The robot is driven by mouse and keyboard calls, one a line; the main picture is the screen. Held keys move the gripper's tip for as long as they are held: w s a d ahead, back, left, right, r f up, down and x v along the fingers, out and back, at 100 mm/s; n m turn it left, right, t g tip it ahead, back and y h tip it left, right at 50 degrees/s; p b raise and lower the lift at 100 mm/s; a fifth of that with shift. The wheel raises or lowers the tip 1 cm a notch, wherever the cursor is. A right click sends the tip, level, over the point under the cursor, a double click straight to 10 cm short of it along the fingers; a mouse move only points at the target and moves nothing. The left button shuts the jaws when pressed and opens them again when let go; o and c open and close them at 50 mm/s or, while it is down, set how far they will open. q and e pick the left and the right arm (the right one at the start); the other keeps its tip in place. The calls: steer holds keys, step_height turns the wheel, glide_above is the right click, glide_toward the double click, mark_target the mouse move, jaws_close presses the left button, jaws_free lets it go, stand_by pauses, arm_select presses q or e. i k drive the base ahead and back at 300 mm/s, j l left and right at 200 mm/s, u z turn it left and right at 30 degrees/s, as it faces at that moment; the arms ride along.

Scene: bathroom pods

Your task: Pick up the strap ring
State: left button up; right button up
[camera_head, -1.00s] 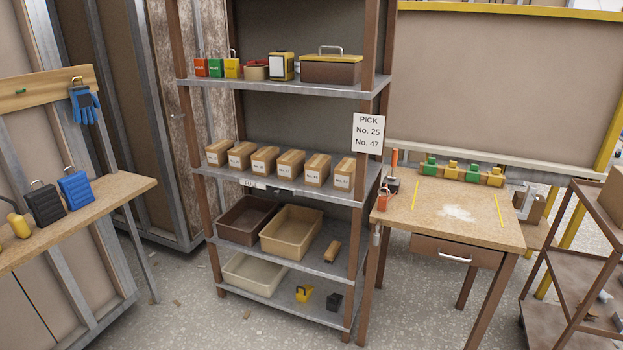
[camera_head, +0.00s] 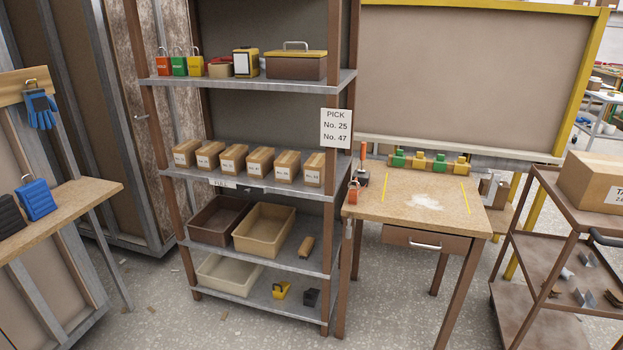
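I cannot make out a strap ring for certain in the head view. A small round tan-and-red item (camera_head: 219,68) sits on the top shelf between the yellow padlock (camera_head: 196,66) and a yellow-and-white box (camera_head: 246,63); I cannot tell what it is. A yellow item (camera_head: 281,290) and a black item (camera_head: 311,297) lie on the bottom shelf, too small to identify. Neither of my grippers is in view.
A metal shelf rack (camera_head: 245,182) holds cartons and bins (camera_head: 265,228). A wooden workbench (camera_head: 415,210) with a drawer stands right of it. A brown cart (camera_head: 525,255) is at the right, a side bench (camera_head: 75,203) at the left. Floor in front is mostly clear.

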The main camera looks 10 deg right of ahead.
mark_target(353, 193)
steer(key=i+j+z, duration=0.1)
steer(key=z, duration=0.35)
steer(key=i+j+z, duration=0.25)
steer(key=z, duration=0.15)
steer(key=i+j+z, duration=0.15)
steer(key=z, duration=0.3)
steer(key=j, duration=0.1)
